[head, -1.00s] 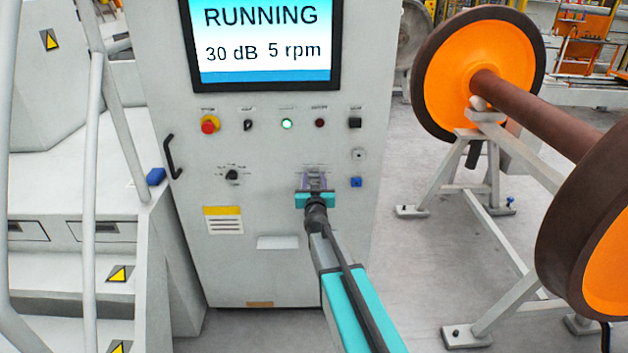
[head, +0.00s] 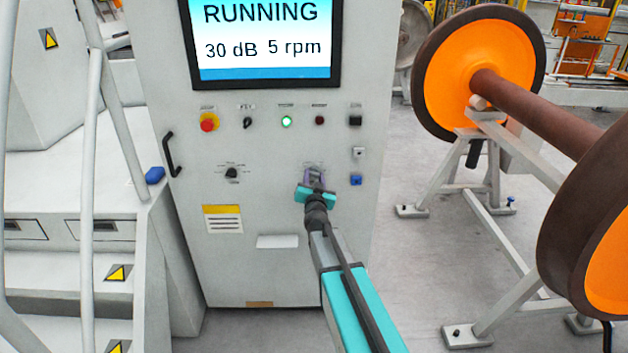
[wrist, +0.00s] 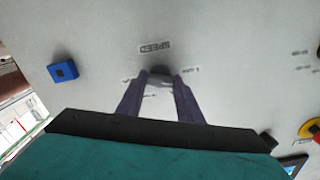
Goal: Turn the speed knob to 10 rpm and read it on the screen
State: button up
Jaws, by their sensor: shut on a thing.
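The screen (head: 265,40) on the grey cabinet reads RUNNING, 30 dB and 5 rpm. My gripper (head: 314,175) is at the panel below the row of buttons, its teal body tilted. In the wrist view my gripper's purple fingers (wrist: 160,82) are shut on the dark speed knob (wrist: 160,71), under an upside-down SPEED label (wrist: 155,48). The knob is mostly hidden by the fingers in the wrist view and hidden in the head view. Its pointer cannot be made out.
A second black knob (head: 232,172) sits left of my gripper. A red emergency stop (head: 208,123) and a lit green button (head: 286,121) are above. A blue socket-like block (head: 355,180) is close on the right. An orange wheelset (head: 480,75) stands to the right.

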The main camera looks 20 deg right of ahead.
jog(key=m+b, duration=0.1)
jog(key=m, duration=0.3)
jog(key=shift+f+m+b, duration=0.1)
jog(key=shift+m+b, duration=0.2)
jog(key=shift+b, duration=0.1)
jog(key=shift+m+b, duration=0.6)
jog(key=shift+m, duration=1.1)
jog(key=o, duration=1.1)
jog(key=shift+s, duration=0.2)
